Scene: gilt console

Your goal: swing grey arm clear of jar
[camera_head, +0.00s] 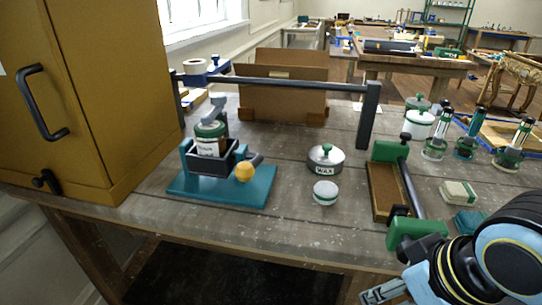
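A jar (209,146) with a green lid and a pale label stands upright in a dark holder (207,165) on a teal base (219,193). A grey arm (217,107) rises behind the jar and its end lies over the lid; I cannot tell whether it touches it. A yellow ball knob (244,172) sits at the holder's front right. My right gripper (384,292) is at the bottom edge, well to the right of the jar and apart from it; its fingers are partly cut off. My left gripper is not in view.
A dark bar (290,84) on posts spans behind the jar. A yellow-brown cabinet (90,100) stands close on the left. A wax tin (325,160) and a small white-lidded tin (325,192) stand to the right, then a green-ended fixture (405,190). The table front between is clear.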

